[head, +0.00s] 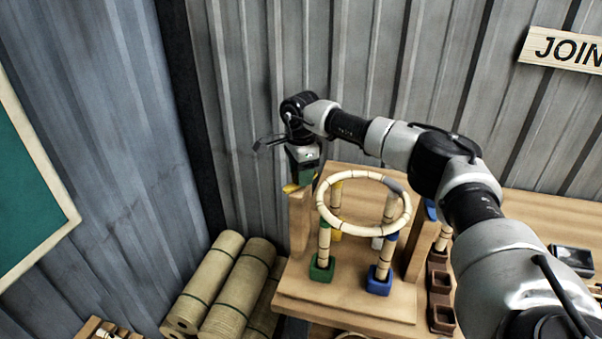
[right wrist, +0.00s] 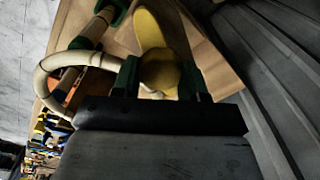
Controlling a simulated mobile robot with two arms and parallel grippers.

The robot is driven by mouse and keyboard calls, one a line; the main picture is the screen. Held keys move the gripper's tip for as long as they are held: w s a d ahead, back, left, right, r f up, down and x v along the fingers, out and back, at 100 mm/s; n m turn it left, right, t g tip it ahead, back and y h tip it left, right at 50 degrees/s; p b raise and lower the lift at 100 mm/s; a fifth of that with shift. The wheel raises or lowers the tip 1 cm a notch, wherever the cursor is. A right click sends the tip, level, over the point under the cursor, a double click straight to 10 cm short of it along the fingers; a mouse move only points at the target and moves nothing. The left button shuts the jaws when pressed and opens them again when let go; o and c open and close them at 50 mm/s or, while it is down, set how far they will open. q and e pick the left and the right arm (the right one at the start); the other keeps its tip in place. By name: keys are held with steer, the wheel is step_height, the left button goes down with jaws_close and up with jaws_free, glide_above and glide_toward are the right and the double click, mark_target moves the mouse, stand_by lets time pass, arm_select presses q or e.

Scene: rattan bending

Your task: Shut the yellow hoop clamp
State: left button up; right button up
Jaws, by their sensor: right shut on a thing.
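The yellow hoop clamp (head: 290,188) sits on top of a wooden post (head: 299,225) left of the pale rattan hoop (head: 323,208). My right gripper (head: 305,178) is over the post, pointing down. In the right wrist view its green fingers (right wrist: 159,78) are shut on the rounded yellow end of the clamp (right wrist: 150,30), whose flat yellow arm stretches away over the wood. The hoop (right wrist: 48,70) curves past on the left of that view. Whether the clamp's arm bears on the hoop is not clear. My left gripper is out of view.
The hoop rests level on several upright rattan legs in coloured sockets, such as green (head: 322,268) and blue (head: 379,281), on a wooden base (head: 345,300). Rolled mats (head: 215,275) lie at left. A corrugated wall (head: 255,80) stands close behind my gripper.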

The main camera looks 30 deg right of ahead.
steer(key=m, duration=1.2)
steer(key=shift+r, duration=0.15)
stand_by(0.5)
steer(key=o, duration=0.9)
step_height(320, 180, up, 11)
steer(key=b, duration=0.3)
steer(key=shift+f, duration=0.2)
